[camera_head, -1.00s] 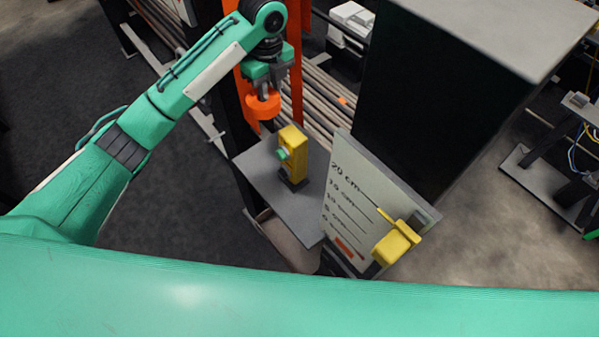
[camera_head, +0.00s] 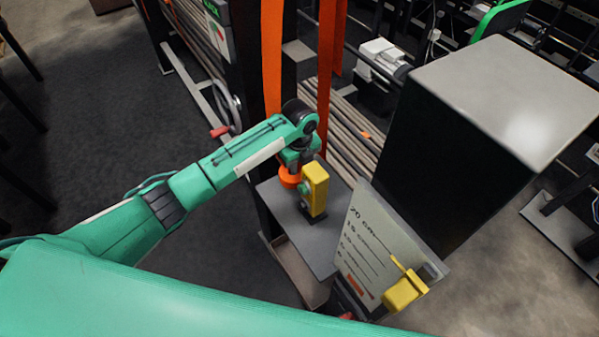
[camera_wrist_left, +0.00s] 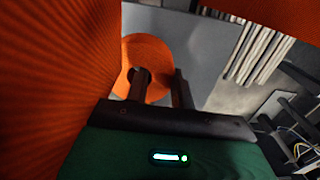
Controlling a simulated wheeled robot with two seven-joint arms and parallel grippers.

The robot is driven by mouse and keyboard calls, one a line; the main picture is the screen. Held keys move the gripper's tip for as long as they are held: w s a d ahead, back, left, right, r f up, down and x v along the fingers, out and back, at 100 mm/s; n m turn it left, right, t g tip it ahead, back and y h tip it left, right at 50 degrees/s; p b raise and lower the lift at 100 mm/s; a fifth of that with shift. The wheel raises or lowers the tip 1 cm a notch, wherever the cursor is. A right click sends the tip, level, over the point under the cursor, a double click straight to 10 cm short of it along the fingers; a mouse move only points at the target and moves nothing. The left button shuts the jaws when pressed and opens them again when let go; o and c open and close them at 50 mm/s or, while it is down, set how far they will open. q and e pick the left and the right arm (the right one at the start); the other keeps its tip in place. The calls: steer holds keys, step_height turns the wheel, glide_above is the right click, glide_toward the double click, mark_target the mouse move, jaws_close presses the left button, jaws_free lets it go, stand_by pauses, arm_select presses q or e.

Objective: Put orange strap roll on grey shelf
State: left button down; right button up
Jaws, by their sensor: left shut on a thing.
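The orange strap roll (camera_head: 289,179) is in my left gripper (camera_head: 293,167), over the far left part of the grey shelf (camera_head: 318,246). In the left wrist view the roll (camera_wrist_left: 148,52) is a flat disc with a central hole. My left gripper (camera_wrist_left: 157,82) is shut on the roll's ring, with one finger at the hole and the other at the outer right side. The grey shelf (camera_wrist_left: 200,42) lies beyond it. I cannot tell whether the roll touches the shelf. My right gripper is not in view.
A yellow box-like device (camera_head: 316,188) stands on the shelf, close right of the roll. A measuring board (camera_head: 372,250) with a yellow block (camera_head: 402,292) borders the shelf's right side. Orange straps (camera_head: 325,80) hang behind. The shelf's front part is clear.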

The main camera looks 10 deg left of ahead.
mark_target(299, 175)
arm_select(q)
step_height(299, 175, down, 4)
steer(key=shift+r+p, duration=0.2)
steer(key=shift+p, duration=0.25)
steer(key=shift+f, duration=0.25)
steer(key=shift+f, duration=0.15)
steer(key=c, duration=1.2)
jaws_free()
